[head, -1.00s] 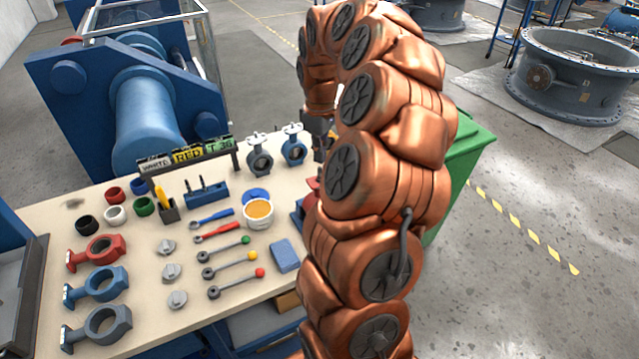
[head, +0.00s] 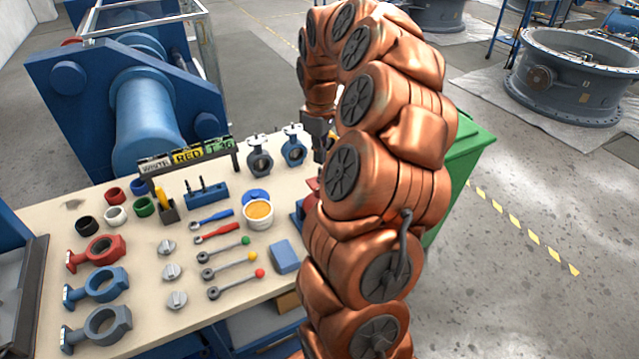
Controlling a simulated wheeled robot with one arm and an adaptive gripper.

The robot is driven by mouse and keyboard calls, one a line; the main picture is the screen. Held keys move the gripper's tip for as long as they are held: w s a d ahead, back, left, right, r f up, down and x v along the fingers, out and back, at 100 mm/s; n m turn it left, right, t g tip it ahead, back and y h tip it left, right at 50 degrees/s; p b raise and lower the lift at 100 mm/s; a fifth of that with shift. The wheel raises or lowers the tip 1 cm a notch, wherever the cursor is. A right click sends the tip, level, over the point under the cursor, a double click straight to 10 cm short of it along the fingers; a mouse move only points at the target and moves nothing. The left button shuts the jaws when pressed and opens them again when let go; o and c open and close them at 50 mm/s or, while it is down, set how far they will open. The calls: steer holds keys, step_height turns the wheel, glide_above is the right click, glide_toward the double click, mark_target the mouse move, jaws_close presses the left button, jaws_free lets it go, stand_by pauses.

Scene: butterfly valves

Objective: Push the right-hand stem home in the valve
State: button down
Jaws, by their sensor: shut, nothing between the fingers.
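Two upright butterfly valves stand at the back right of the bench, a grey valve (head: 260,161) and, to its right, a blue valve (head: 294,153). A short stem (head: 292,129) shows on top of the blue valve; how deep it sits is too small to tell. My gripper (head: 319,151) is just right of the blue valve, pointing down, shut and empty. My copper arm hides part of it, and I cannot tell whether it touches anything.
Rings, valve bodies, levers and knobs cover the left and middle of the bench (head: 55,240). A labelled rack (head: 187,154) stands left of the valves. A white tub (head: 258,214) sits in front. A green bin (head: 468,150) is behind my arm.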

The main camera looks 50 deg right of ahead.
mark_target(320, 168)
steer(key=shift+f+b, duration=1.2)
steer(key=shift+f, duration=0.8)
stand_by(1.3)
steer(key=shift+r, duration=0.15)
stand_by(0.6)
steer(key=shift+r+p, duration=1)
steer(key=shift+r, duration=2.95)
